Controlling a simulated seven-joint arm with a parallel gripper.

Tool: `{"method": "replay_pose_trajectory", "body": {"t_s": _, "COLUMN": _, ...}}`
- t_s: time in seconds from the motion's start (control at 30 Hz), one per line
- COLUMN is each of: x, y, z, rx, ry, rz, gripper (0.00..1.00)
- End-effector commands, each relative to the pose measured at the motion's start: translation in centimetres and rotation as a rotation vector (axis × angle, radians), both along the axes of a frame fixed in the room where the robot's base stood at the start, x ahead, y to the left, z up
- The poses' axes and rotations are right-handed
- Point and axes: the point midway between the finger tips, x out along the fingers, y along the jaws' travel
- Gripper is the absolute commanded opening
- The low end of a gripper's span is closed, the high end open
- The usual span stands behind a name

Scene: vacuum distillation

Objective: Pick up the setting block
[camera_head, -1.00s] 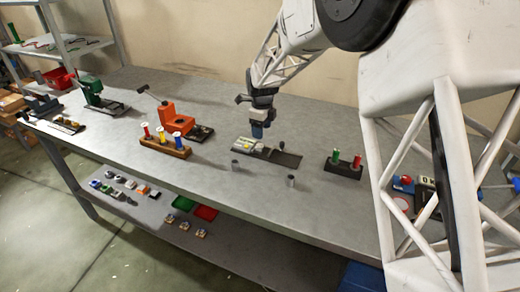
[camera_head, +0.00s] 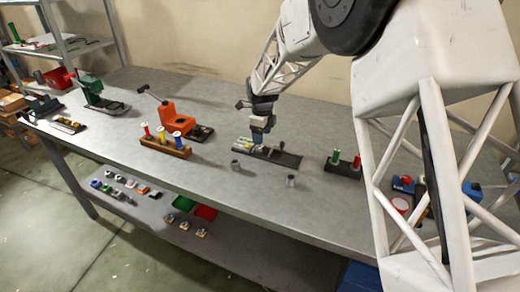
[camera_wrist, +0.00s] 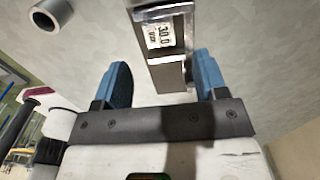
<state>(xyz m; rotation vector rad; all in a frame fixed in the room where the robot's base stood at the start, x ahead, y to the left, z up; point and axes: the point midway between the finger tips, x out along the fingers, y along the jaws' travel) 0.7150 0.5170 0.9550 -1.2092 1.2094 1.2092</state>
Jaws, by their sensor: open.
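A metal block (camera_wrist: 165,45) with a white label that seems to read 30.0 shows in the wrist view; I take it as the setting block. My gripper (camera_wrist: 163,78) is open, with a blue-padded finger on either side of the block's near end. A gap shows at the left finger; the right finger is close to the block, and I cannot tell whether it touches. In the head view my gripper (camera_head: 261,137) is low over a dark base plate (camera_head: 286,159) with silvery parts. The block cannot be told apart there.
Two small metal cylinders (camera_head: 236,165) (camera_head: 291,180) stand in front of the plate. A wooden rack (camera_head: 164,147) with coloured spools and an orange device (camera_head: 175,120) are to the left. A dark rack (camera_head: 343,167) with green and red pieces is to the right.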

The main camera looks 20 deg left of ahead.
Motion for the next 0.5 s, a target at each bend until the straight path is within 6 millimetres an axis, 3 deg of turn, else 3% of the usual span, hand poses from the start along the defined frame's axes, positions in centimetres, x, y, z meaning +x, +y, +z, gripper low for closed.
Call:
{"method": "replay_pose_trajectory", "body": {"t_s": 0.17, "x": 0.0, "y": 0.0, "z": -0.4, "rx": -0.001, "ry": 0.001, "rz": 0.000, "gripper": 0.66}}
{"method": "replay_pose_trajectory", "body": {"t_s": 0.5, "x": 0.1, "y": 0.1, "z": -3.9, "rx": 0.000, "ry": 0.000, "rz": 0.000, "gripper": 0.66}}
